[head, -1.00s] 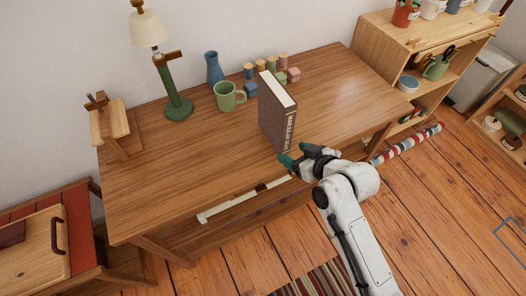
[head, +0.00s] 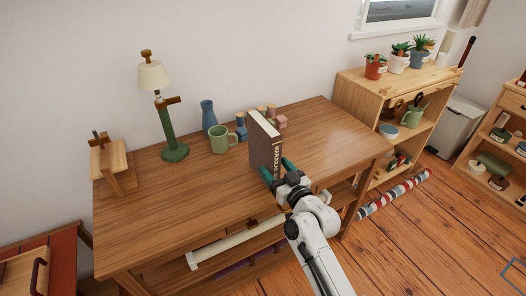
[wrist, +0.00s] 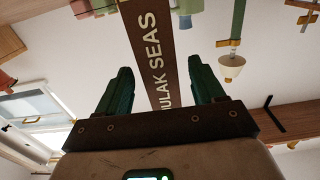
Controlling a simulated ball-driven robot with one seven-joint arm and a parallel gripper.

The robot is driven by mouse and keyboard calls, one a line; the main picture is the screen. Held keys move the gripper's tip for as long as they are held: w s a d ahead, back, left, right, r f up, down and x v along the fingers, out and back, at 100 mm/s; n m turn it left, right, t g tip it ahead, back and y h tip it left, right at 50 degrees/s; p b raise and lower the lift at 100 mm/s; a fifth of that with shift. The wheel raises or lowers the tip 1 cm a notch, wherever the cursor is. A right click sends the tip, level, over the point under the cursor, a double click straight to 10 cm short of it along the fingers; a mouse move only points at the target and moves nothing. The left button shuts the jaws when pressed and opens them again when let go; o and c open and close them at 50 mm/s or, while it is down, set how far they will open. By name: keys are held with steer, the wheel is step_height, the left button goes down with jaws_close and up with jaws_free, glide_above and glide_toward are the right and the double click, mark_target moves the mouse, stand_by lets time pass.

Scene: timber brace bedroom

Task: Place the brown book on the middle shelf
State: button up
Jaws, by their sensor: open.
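The brown book (head: 264,142) stands upright on the wooden desk (head: 205,188), its lettered spine facing my arm. My gripper (head: 277,168) is open at the spine's lower part, with one green finger to each side. In the wrist view the book's spine (wrist: 152,45) rises between the spread fingers (wrist: 160,90), with gaps on both sides. A wooden shelf unit (head: 362,97) stands right of the desk; its middle level holds a bowl (head: 389,131) and a green pot (head: 411,116). Another wooden shelf (head: 511,101) is at the far right. I cannot tell which unit is meant.
A lamp (head: 174,152) is on the left. A striped roll (head: 394,195) lies on the floor before the shelf unit.

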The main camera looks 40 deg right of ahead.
steer(key=shift+p+x, duration=0.55)
steer(key=shift+x, duration=2.2)
steer(key=shift+a, duration=0.1)
steer(key=shift+c, duration=0.4)
jaws_close()
steer(key=shift+r, duration=0.15)
